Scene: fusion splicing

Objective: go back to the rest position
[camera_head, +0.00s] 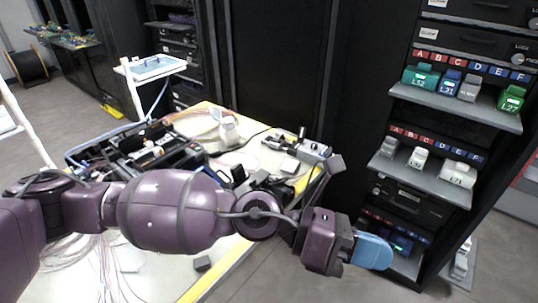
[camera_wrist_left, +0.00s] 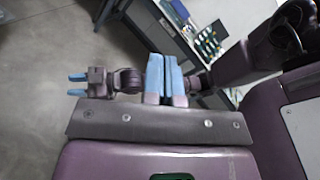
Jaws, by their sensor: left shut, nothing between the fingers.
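My left arm reaches across the head view from the left, in front of the table. Its gripper (camera_head: 372,251) is at the lower right, with blue fingers shut and empty, in front of the rack's lower part. In the left wrist view the left gripper's blue fingers (camera_wrist_left: 162,78) lie side by side, pressed together. My right gripper (camera_wrist_left: 77,84) shows beyond them at the left of that view, its two blue fingers apart and nothing seen between them. The right gripper is not in the head view.
A table (camera_head: 215,277) carries a black device (camera_head: 150,150), loose fibres and small tools. A black rack at the right has an upper shelf (camera_head: 455,105) and a lower shelf (camera_head: 425,182) with labelled connectors, close to my left gripper. Open floor (camera_wrist_left: 45,50) shows in the left wrist view.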

